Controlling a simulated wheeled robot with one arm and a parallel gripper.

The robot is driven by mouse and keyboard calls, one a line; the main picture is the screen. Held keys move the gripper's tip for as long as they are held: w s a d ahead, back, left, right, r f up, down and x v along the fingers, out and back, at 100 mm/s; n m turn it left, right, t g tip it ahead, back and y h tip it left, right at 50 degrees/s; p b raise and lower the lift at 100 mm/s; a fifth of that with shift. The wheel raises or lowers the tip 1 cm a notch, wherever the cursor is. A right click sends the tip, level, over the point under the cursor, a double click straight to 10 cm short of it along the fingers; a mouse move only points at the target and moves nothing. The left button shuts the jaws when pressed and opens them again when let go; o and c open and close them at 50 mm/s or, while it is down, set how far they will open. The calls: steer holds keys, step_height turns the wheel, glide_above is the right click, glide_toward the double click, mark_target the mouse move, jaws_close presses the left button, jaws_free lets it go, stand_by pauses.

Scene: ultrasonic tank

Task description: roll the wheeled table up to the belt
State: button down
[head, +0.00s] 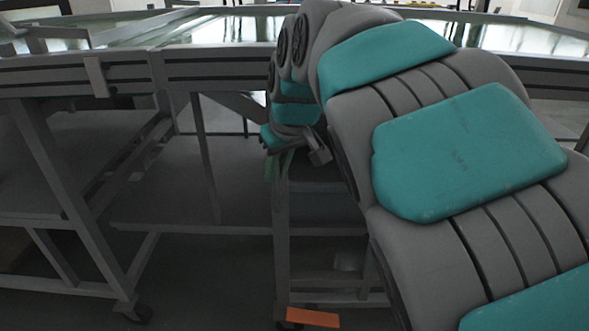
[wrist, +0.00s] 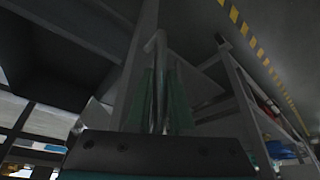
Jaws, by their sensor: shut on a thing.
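The wheeled table (head: 281,235) is a grey metal frame with shelves, partly hidden behind my arm in the head view. My gripper (head: 277,165) is at its near upper left corner, with green fingers pointing down. In the wrist view, my gripper (wrist: 159,98) is shut on an upright metal bar, which looks like the table's handle (wrist: 158,60). The belt (head: 215,68) appears to be the long grey-railed structure across the back, with a shiny top. The table's right side is hidden, and I cannot tell whether it touches the belt.
A grey framed stand (head: 55,165) with a caster (head: 137,312) is at the left. An orange piece (head: 312,317) is low by the table's foot. Dark floor is open at lower left centre. Yellow-black striping (wrist: 245,32) and a shelf rack (wrist: 265,115) show in the wrist view.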

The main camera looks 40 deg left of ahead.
steer(key=shift+s+a, duration=0.1)
steer(key=shift+a, duration=0.05)
steer(key=c, duration=0.8)
jaws_free()
steer(key=shift+r, duration=0.15)
steer(key=v, duration=0.7)
steer(key=shift+d+r, duration=0.2)
steer(key=shift+r, duration=0.05)
